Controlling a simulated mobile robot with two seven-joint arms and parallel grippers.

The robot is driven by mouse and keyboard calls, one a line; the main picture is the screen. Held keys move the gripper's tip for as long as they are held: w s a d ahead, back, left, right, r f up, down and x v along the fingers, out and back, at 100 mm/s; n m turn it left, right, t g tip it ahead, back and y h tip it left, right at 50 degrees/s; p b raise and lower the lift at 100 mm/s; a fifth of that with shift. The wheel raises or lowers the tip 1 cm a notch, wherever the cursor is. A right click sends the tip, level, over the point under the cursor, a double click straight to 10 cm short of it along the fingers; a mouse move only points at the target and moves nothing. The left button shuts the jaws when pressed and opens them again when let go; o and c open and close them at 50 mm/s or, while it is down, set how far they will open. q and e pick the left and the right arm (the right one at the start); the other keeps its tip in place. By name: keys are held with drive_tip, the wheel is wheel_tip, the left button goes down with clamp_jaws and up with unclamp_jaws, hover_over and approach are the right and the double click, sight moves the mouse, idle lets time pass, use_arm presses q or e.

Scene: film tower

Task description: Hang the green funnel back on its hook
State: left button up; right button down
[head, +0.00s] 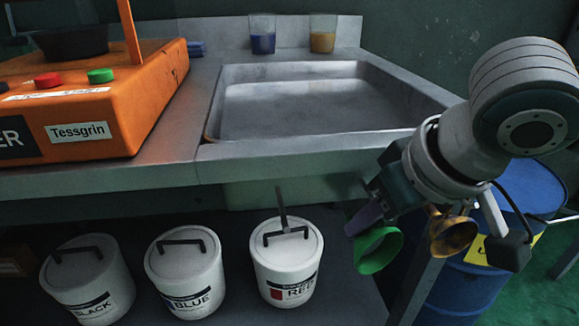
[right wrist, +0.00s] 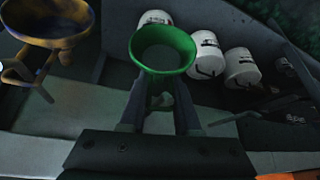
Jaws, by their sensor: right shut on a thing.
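The green funnel (head: 378,251) is in my right gripper (head: 368,212), in front of and below the sink's front edge, to the right of the red-labelled tub. In the right wrist view the green funnel (right wrist: 163,50) has its wide mouth away from the palm, and its narrow part lies between the fingers (right wrist: 158,108), which are shut on it. A thin dark upright bar (head: 282,208) stands out above the red-labelled tub; I cannot tell whether it is the hook. My left gripper is not in view.
An amber funnel (head: 452,236) is close beside my right wrist; it also shows in the right wrist view (right wrist: 45,18). White tubs labelled black (head: 82,285), blue (head: 186,278) and red (head: 287,262) stand below the bench. A blue drum (head: 520,205) stands at right.

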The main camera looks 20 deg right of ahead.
drive_tip(key=c, duration=0.5)
unclamp_jaws()
drive_tip(key=shift+c, duration=0.2)
drive_tip(key=s+a+r+n+y+p, duration=0.1)
drive_tip(key=s+a+r+p, duration=0.15)
drive_tip(key=r+p, duration=0.4)
drive_tip(key=s+a+r+p, duration=0.2)
drive_tip(key=s+r+p, duration=0.1)
drive_tip(key=r+p, duration=0.35)
drive_tip(key=s+a+r+n+y+p, duration=0.1)
drive_tip(key=s+a+r+p, duration=0.15)
drive_tip(key=r+p, duration=0.45)
drive_tip(key=s+d+r+g+h+p, duration=0.2)
drive_tip(key=s+d+r+p, duration=0.2)
drive_tip(key=s+r+p, duration=0.8)
wheel_tip(320, 180, up, 34)
drive_tip(key=w+p, duration=0.2)
drive_tip(key=p, duration=3.4)
drive_tip(key=shift+a+r+m+p, duration=0.15)
drive_tip(key=shift+r+m+p, duration=0.05)
drive_tip(key=shift+m+p, duration=0.1)
